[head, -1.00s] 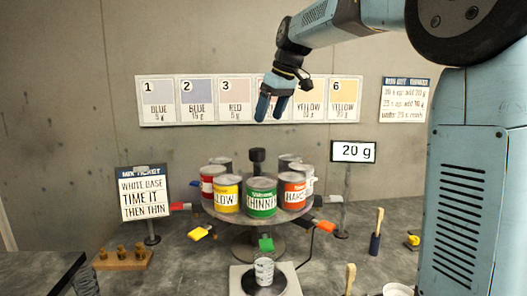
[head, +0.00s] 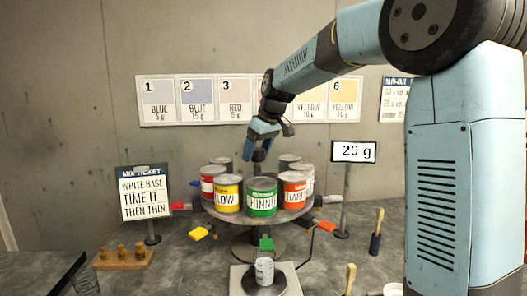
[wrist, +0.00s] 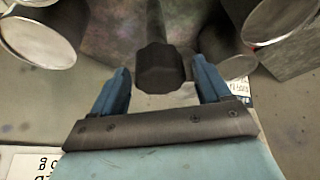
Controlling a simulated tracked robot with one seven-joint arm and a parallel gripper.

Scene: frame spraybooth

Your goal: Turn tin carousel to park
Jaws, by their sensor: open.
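The tin carousel (head: 236,217) is a round turntable on a central stand, bearing several tins. The yellow tin (head: 228,194), green thinner tin (head: 262,197) and orange-red hardener tin (head: 295,191) face me, with a red tin (head: 208,183) at the left. My gripper (head: 258,158) is open above the carousel's middle. In the wrist view the dark central knob (wrist: 160,70) lies between my two blue fingers (wrist: 159,92), with a gap visible on each side. In the head view the knob is hidden behind my gripper.
A scale (head: 287,280) with a clear cup (head: 264,270) stands in front, below the green spout. A 20 g display (head: 354,151) is at the right, a mix ticket sign (head: 143,195) at the left. Brushes (head: 376,232) stand at the right. A wooden block with pegs (head: 122,262) sits front left.

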